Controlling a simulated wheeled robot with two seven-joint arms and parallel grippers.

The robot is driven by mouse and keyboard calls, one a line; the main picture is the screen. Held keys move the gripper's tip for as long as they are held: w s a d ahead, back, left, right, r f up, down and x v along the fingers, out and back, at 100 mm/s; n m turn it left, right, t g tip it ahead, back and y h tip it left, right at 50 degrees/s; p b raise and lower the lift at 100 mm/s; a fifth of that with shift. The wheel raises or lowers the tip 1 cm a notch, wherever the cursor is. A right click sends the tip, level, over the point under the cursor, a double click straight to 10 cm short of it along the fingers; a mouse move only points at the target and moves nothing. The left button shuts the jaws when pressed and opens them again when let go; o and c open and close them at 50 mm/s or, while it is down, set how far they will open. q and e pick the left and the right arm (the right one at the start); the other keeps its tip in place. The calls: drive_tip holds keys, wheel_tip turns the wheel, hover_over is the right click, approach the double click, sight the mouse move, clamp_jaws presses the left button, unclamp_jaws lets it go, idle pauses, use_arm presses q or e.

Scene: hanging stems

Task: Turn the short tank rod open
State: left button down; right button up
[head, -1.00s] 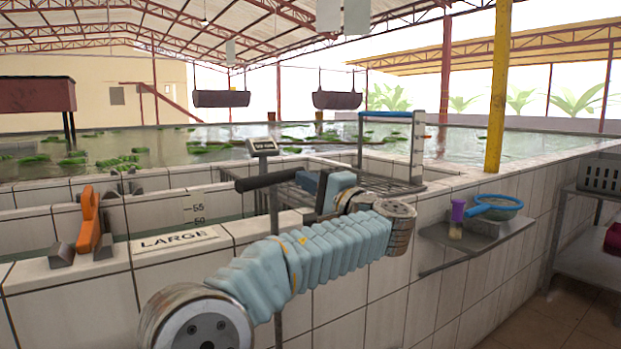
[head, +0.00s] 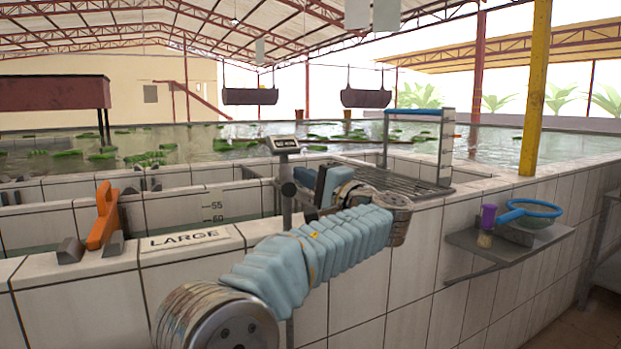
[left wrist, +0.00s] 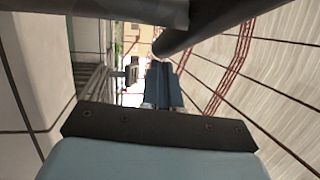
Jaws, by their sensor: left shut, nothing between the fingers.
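An orange lever (head: 103,217) stands nearly upright, leaning slightly right, between grey brackets on the tank wall's top at the left of the head view. I cannot tell for certain which part is the short tank rod. My left gripper (head: 290,189) is in the middle of the head view, well right of the lever, above the tank wall. Dark bars cross the top of the left wrist view (left wrist: 185,30). My right gripper is out of view.
A tiled tank wall (head: 75,296) with a "LARGE" label (head: 190,238) runs across the front. A side shelf (head: 465,243) holds a blue-rimmed net (head: 535,211) and a purple-handled brush (head: 488,218).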

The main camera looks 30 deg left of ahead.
use_arm(q)
drive_tip(key=shift+s+a+n+g+p, duration=0.2)
drive_tip(key=shift+a+n+g, duration=0.2)
drive_tip(key=shift+a+g, duration=0.25)
drive_tip(key=shift+s+a+n+g+p, duration=0.15)
drive_tip(key=shift+a+n+g, duration=0.3)
drive_tip(key=shift+g, duration=0.3)
drive_tip(key=shift+w, duration=0.15)
